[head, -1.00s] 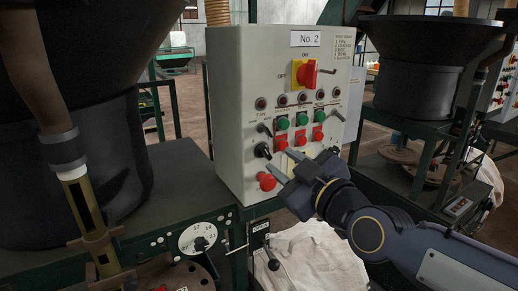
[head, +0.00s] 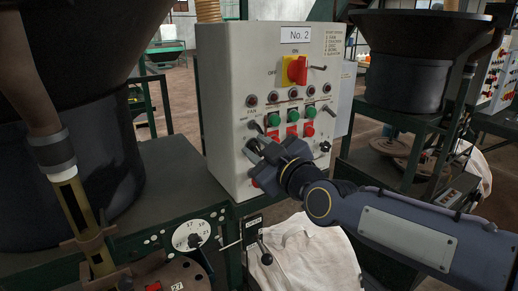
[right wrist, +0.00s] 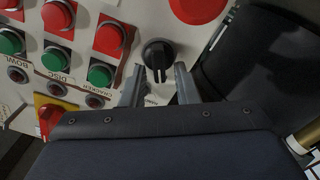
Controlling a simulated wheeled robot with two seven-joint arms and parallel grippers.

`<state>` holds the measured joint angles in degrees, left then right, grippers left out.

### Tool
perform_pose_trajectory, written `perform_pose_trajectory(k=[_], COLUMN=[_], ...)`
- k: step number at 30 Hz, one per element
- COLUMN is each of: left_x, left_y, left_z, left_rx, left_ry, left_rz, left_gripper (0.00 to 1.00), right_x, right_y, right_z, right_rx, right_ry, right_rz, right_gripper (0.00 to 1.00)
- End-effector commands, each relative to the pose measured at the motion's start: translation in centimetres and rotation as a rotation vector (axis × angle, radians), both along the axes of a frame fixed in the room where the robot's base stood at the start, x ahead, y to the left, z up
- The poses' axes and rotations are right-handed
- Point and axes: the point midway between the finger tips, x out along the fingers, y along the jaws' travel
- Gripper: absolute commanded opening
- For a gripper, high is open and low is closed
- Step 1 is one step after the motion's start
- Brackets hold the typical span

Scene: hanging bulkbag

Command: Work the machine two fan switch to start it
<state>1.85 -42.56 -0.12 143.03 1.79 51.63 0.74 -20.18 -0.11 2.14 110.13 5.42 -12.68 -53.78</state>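The grey control box marked No. 2 (head: 228,90) stands in the middle of the head view. A black rotary knob (right wrist: 158,50) sits on its face, close up in the right wrist view; its grip points toward my gripper. In the head view my gripper largely covers this knob, below the FAN label at the left of the panel. My right gripper (right wrist: 160,74) is open, with one finger on each side of the knob's grip and small gaps showing. In the head view my right gripper (head: 256,158) is at the panel's lower left. My left gripper is out of view.
A large red button (right wrist: 198,8) is beside the knob. Green buttons (head: 273,118) and red buttons line the panel. A red main switch (head: 298,70) on yellow is above. A white bag (head: 312,255) hangs below the box. Dark hoppers stand either side.

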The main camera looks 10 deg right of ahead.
Motion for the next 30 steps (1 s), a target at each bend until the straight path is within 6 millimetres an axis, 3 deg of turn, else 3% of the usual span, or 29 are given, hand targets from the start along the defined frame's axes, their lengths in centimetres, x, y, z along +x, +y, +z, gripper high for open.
perform_pose_trajectory(k=[13, 30], left_x=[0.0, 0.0], left_y=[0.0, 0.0], left_z=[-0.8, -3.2], left_rx=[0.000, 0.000], left_ry=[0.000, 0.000], left_rz=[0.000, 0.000], left_gripper=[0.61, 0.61], right_x=[0.1, 0.3], right_y=[-0.2, -0.7], right_z=[-0.2, -0.2], right_rx=[0.102, 0.574], right_ry=[0.045, 0.241], right_rz=[0.000, -0.001], right_gripper=[0.05, 0.05])
